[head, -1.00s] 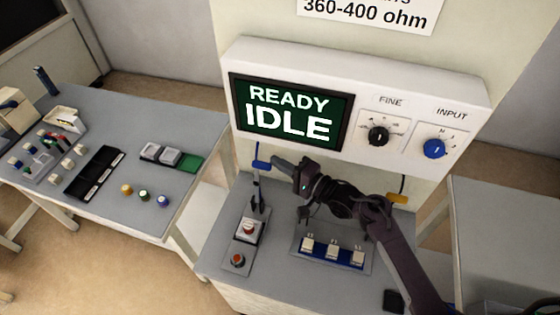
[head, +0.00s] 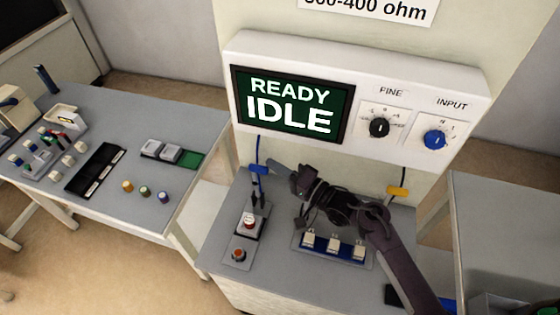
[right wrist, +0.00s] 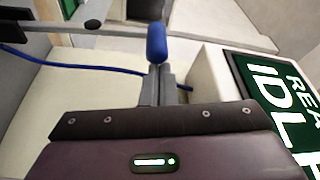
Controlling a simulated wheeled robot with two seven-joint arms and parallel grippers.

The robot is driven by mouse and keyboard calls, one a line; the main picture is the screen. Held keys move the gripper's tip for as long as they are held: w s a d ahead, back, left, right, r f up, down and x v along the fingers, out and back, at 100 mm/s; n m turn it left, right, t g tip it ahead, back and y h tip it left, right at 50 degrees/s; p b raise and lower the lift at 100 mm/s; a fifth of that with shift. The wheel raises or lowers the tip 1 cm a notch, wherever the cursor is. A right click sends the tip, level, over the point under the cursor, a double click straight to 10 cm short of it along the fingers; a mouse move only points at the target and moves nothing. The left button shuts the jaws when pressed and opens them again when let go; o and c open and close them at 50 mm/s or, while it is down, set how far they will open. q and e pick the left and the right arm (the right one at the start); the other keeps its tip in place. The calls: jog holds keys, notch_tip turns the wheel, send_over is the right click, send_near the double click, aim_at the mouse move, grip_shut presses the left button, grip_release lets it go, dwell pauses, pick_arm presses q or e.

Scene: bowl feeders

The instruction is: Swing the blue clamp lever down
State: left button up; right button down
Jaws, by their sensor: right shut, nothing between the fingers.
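The blue clamp lever (head: 258,169) shows as a short blue grip above the dark clamp (head: 258,197), at the left of the fixture table under the panel. In the right wrist view, its rounded blue end (right wrist: 157,43) stands just beyond my fingertips. My right gripper (head: 272,166) is shut and empty, with its tips right beside the blue grip. I cannot tell whether they touch it. My left gripper is not in view.
The display panel (head: 478,85) with its knobs stands close above my right arm. A blue cable (right wrist: 95,65) runs behind the fingers. A button box (head: 240,252) and a blue block with white switches (head: 310,252) lie below. A yellow grip (head: 398,191) is at right.

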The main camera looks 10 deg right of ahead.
jog(key=s+a+f+n+y+b, duration=0.2)
jog(key=s+f+n+b, duration=0.2)
jog(key=s+n, duration=0.1)
jog(key=s+a+f+n+g+y+b, duration=0.1)
jog(key=s+a+f+n+y+b, duration=0.1)
jog(key=s, duration=0.6)
jog(key=shift+a+f+n+b, duration=0.65)
jog(key=shift+f+n+b, duration=0.65)
jog(key=shift+n, duration=1)
jog(key=shift+r, duration=0.25)
notch_tip(320, 180, up, 20)
jog(key=b, duration=0.1)
